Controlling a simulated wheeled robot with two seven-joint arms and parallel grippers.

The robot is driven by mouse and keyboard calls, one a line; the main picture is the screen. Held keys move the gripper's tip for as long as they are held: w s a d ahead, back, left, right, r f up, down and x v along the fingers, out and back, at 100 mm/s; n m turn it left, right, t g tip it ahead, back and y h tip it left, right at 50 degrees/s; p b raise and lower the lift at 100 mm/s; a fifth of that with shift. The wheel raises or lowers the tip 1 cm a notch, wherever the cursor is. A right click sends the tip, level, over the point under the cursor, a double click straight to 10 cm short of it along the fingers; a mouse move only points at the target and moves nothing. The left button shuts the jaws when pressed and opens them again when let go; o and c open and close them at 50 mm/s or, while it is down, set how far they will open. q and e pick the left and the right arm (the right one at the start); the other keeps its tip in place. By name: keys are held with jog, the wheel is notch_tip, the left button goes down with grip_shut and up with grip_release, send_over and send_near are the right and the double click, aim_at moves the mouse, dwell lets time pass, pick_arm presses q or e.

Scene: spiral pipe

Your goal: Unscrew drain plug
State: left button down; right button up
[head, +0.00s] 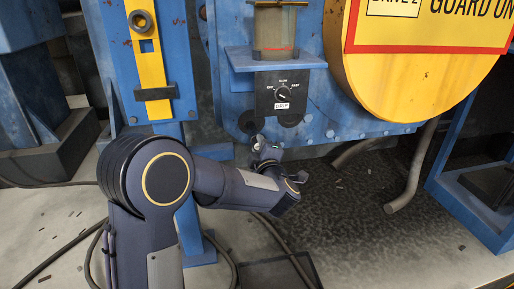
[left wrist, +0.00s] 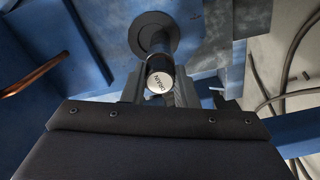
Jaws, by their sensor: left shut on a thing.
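The drain plug (left wrist: 160,80) is a dark cylinder with a pale end cap marked DRAIN. In the left wrist view it sticks out from a round dark flange (left wrist: 153,34) on the blue machine. My left gripper (head: 262,146) reaches in from the left, below the dial panel in the head view. In the left wrist view its two fingers stand on either side of the plug and are shut on it. The plug itself cannot be made out in the head view, where the gripper is in front of that spot. My right gripper is not in view.
A dial panel (head: 283,94) sits above the gripper. A large yellow guard (head: 405,78) with a warning sign hangs at the upper right. Blue machine frames stand at both sides. A grey pipe (head: 413,172) and hoses run low down. The stained floor (head: 350,235) at lower right is mostly open.

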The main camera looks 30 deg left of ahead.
pick_arm(q)
jog(key=n+b, duration=0.1)
jog(key=n, duration=1.5)
jog(key=c, duration=1.4)
grip_release()
jog(key=shift+o, duration=0.2)
